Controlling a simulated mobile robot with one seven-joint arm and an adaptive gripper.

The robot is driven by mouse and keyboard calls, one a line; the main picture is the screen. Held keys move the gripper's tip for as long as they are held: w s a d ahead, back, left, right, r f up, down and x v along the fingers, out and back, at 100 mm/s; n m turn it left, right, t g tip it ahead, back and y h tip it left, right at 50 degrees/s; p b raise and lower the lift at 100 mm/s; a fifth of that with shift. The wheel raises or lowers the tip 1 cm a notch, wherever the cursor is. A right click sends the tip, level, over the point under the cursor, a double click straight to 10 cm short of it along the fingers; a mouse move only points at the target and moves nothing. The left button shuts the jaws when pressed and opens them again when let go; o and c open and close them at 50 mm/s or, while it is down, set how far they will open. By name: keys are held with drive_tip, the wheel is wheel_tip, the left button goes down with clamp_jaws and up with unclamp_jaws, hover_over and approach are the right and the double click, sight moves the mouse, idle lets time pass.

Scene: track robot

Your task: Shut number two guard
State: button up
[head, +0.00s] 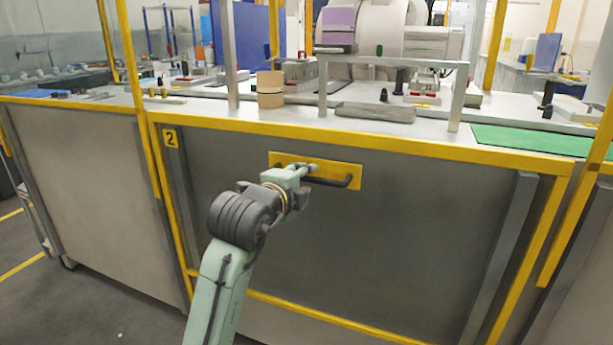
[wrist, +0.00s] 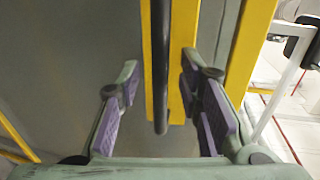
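The number two guard (head: 400,240) is a wide grey panel in a yellow frame, below the worktop edge. A yellow label (head: 170,139) with "2" is at its upper left. Near its top is a yellow plate (head: 346,170) with a black bar handle (head: 335,182). The opening above the panel is uncovered. My gripper (head: 306,170) is at the left part of the handle. In the wrist view my gripper (wrist: 160,78) is open, with one purple-padded finger on each side of the black handle (wrist: 160,60). Gaps show between the bar and both fingers.
A yellow post (head: 152,150) stands left of the guard and another (head: 585,190) right. On the worktop behind are a grey metal frame (head: 460,95), a tan cylinder (head: 270,88) and a green mat (head: 530,140). Another grey panel (head: 85,190) is at the left. Floor shows at lower left.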

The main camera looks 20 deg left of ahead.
drive_tip(key=shift+w+f, duration=0.15)
drive_tip(key=shift+w, duration=0.75)
drive_tip(key=shift+c, duration=0.3)
clamp_jaws()
